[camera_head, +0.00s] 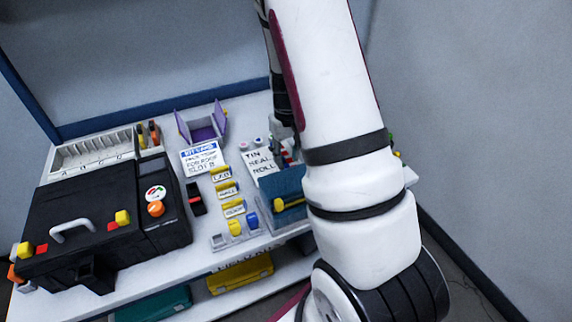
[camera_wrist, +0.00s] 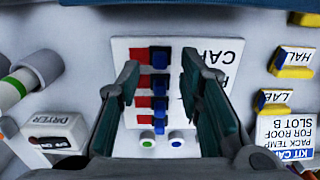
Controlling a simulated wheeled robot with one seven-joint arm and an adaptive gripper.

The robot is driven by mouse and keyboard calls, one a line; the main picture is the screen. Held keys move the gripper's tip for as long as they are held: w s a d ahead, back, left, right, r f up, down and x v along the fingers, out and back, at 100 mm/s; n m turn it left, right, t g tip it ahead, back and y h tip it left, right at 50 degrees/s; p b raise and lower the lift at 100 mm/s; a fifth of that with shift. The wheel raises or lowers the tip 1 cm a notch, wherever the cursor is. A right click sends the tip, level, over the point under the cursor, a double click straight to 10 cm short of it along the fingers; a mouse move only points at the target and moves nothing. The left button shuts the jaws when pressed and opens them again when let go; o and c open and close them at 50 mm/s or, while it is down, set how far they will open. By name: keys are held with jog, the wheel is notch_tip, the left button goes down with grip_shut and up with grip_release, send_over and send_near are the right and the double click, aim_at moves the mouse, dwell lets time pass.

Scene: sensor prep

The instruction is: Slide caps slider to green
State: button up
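My gripper (camera_wrist: 160,78) is open, with its dark green-padded fingers well apart. It is over a white card (camera_wrist: 220,80) with upside-down lettering that seems to include "CAP". Between the fingers is a column of red blocks (camera_wrist: 143,102) beside blue blocks (camera_wrist: 160,82); I cannot tell which part is the caps slider. Just below them are two white round pieces, one with a green dot (camera_wrist: 147,145) and one with a blue dot (camera_wrist: 175,142). In the head view, my arm hides most of the gripper and this spot.
In the wrist view, a dryer box (camera_wrist: 53,132) is at left and yellow label holders (camera_wrist: 275,100) are at right. In the head view, a black case (camera_head: 80,235), a purple open box (camera_head: 203,130) and a blue bin (camera_head: 285,185) crowd the white table.

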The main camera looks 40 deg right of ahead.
jog(key=shift+f, duration=1.25)
jog(key=shift+c, duration=0.5)
grip_shut()
jog(key=shift+s+d+b, duration=0.25)
jog(key=shift+d+b, duration=0.05)
jog(key=shift+d, duration=0.45)
jog(key=shift+s+d+b, duration=0.2)
jog(key=shift+d+b, duration=0.05)
jog(key=shift+d, duration=0.45)
jog(key=shift+o, duration=0.5)
grip_release()
jog(key=shift+d, duration=0.1)
